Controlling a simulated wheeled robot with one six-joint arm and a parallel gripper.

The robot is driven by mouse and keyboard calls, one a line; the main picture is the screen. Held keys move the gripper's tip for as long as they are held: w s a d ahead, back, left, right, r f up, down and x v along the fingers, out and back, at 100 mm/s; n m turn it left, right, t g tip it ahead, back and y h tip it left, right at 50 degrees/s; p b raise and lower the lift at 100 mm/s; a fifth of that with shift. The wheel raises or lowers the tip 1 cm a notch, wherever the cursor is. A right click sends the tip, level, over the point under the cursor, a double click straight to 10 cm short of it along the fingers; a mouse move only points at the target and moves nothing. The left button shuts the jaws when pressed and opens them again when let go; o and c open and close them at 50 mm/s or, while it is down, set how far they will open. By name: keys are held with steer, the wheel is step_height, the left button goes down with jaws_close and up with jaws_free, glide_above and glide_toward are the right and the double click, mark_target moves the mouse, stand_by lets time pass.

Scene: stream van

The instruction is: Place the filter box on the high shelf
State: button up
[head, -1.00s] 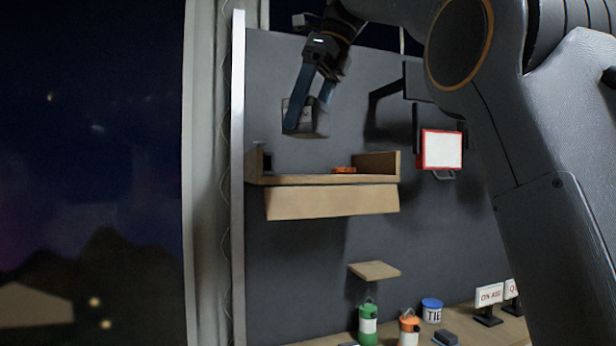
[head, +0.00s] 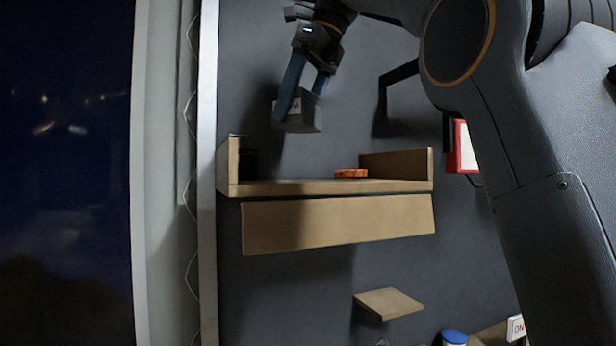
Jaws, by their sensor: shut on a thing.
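My gripper (head: 302,98) hangs from the top of the head view, its blue fingers shut on a grey box (head: 300,117), which I take to be the filter box. The box is held in the air above the wooden high shelf (head: 300,187), apart from it, a little left of the shelf's middle. A small pale label shows on the box, partly covered by a finger. The shelf has raised ends at left and right and a sloping board below its front.
An orange object (head: 351,173) lies on the shelf right of its middle. A dark object (head: 248,163) stands by the left end. A small wooden shelf (head: 389,303) juts out below. A red-framed white panel (head: 465,147) hangs at right, partly behind my arm.

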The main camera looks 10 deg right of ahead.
mark_target(296, 130)
steer(key=f, duration=0.4)
steer(key=shift+s+a+f, duration=0.2)
steer(key=shift+a+f, duration=0.05)
steer(key=shift+f, duration=2.6)
steer(key=o, duration=1.2)
steer(key=shift+f, duration=0.15)
steer(key=v, duration=1.1)
steer(key=shift+w, duration=0.15)
steer(key=shift+d+r, duration=0.25)
steer(key=shift+r, duration=0.4)
steer(key=shift+s, duration=0.2)
